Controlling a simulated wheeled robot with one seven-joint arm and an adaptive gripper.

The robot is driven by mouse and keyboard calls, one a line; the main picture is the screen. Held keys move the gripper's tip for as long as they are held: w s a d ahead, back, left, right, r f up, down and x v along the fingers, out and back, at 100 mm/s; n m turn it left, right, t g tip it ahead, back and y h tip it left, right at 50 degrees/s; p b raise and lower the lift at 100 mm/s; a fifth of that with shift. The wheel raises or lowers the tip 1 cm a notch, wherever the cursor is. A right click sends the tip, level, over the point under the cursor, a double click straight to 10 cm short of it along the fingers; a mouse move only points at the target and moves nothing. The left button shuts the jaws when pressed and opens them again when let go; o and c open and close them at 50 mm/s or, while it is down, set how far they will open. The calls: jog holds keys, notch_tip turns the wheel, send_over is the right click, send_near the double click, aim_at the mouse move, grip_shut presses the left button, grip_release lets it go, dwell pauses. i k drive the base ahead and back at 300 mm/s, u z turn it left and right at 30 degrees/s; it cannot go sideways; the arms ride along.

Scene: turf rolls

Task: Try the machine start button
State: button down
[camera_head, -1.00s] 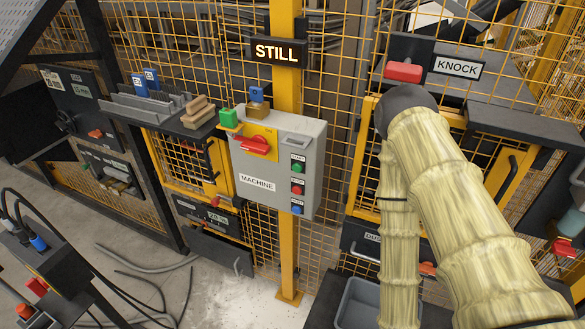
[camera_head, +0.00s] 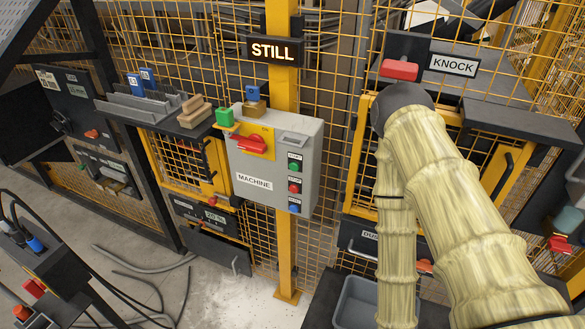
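The grey machine box (camera_head: 258,205) hangs on the yellow post, left of my arm, with a label reading MACHINE. On its right edge are a green button (camera_head: 293,168), a red button (camera_head: 293,188) and a blue button (camera_head: 293,208). The small label above the green button looks like START. A red rotary handle (camera_head: 250,144) sits on a yellow plate on the box. A lit sign (camera_head: 273,51) above reads STILL. My arm, in a pale sleeve, fills the right side. My gripper is not visible.
A yellow mesh fence runs behind everything. A red KNOCK button (camera_head: 400,70) is at the upper right. A grey bin (camera_head: 357,302) stands below. Cables lie on the floor at left.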

aim_at(294, 166)
jog(key=u, duration=0.05)
jog(key=k, duration=1)
jog(key=u, duration=1.15)
jog(key=i, duration=0.7)
jog(key=z, duration=1.5)
